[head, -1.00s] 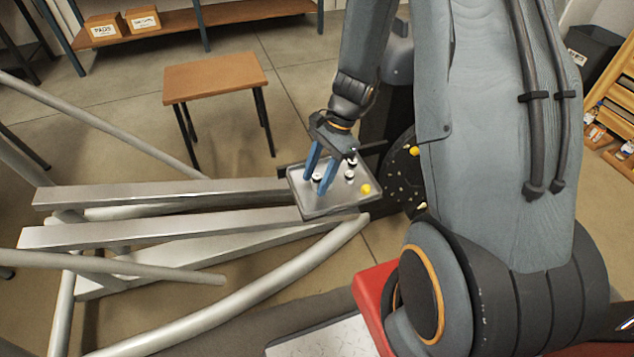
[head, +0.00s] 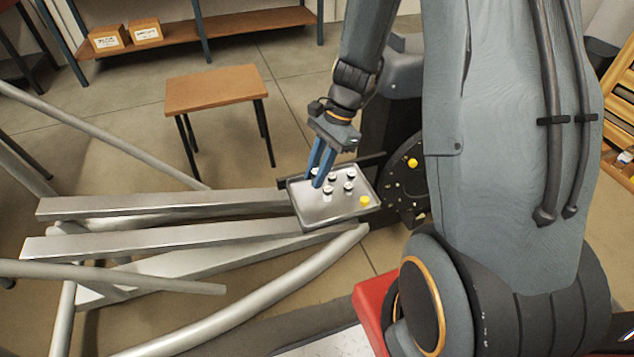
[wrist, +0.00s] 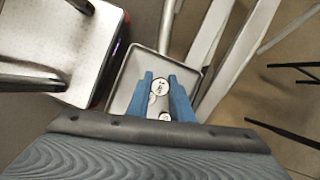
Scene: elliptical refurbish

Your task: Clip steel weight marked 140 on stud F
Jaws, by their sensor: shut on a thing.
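My gripper (head: 317,182) points down over the tray and is shut on a small round steel weight (wrist: 160,87), which shows between the blue fingertips in the wrist view (wrist: 160,82). Its white top carries a dark mark that I cannot read for certain. Other small white-topped weights, such as one weight (head: 348,187), stand on the grey tray (head: 310,216) close to the fingers. Part of another weight (wrist: 165,117) shows between the fingers in the wrist view. The dark disc (head: 408,188) with several small studs stands right of the tray; its stud letters are not readable.
A yellow piece (head: 364,201) lies at the tray's right side. Silver frame rails (head: 160,205) run left from the tray. A small brown table (head: 215,90) stands behind, with open floor around it.

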